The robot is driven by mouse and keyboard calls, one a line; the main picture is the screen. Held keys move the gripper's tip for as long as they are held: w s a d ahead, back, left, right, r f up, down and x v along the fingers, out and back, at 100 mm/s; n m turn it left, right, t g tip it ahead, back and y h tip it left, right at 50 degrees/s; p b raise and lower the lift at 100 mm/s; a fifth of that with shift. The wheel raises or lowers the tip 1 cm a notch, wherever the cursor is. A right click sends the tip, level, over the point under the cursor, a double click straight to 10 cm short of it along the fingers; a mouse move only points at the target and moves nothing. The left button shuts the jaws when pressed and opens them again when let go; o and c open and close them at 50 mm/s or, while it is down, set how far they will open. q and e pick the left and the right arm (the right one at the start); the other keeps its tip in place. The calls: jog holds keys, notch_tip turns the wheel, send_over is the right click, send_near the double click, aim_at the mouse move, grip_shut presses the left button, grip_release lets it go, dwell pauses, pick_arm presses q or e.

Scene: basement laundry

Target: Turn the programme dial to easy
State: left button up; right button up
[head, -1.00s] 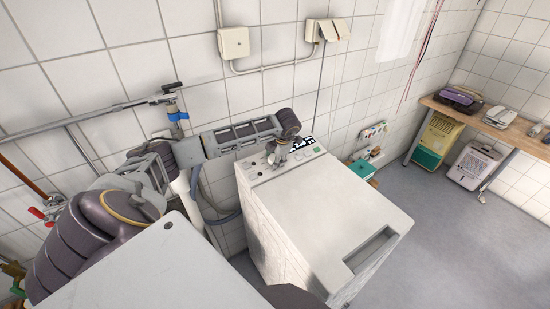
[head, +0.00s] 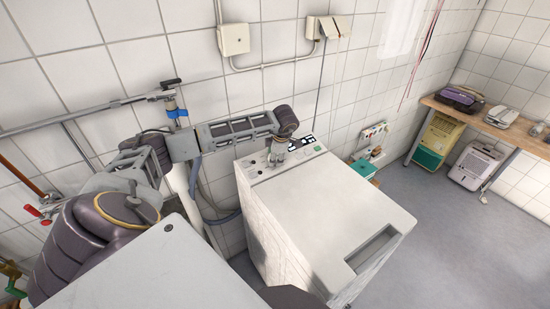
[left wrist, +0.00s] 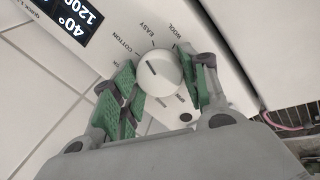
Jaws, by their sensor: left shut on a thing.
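The programme dial (left wrist: 158,72) is a round white knob with a dark pointer line, on the washer's white panel in the left wrist view. The pointer slants up-left, roughly between the COTTON and EASY labels; I cannot tell exactly which mark it meets. My left gripper (left wrist: 164,85) has its green-padded fingers on either side of the dial, shut on it. In the head view the left gripper (head: 276,158) reaches down onto the rear panel of the washing machine (head: 320,215) and hides the dial. My right gripper is not in view.
A dark display (left wrist: 68,22) reading 40° and 1200 lies beside the dial. Pipes with a blue-handled tap (head: 177,113) run along the tiled wall behind my left arm. A wooden bench (head: 485,122) stands at the far right.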

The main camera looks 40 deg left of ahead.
pick_arm(q)
jog(key=shift+m+b, duration=0.3)
jog(key=shift+m, duration=1.2)
jog(key=shift+c, duration=0.2)
jog(key=o, duration=1)
jog(key=shift+o, duration=0.2)
jog(key=shift+r, duration=0.1)
jog(key=v, duration=1.2)
jog(key=shift+s+a, duration=0.1)
jog(key=shift+s, duration=0.1)
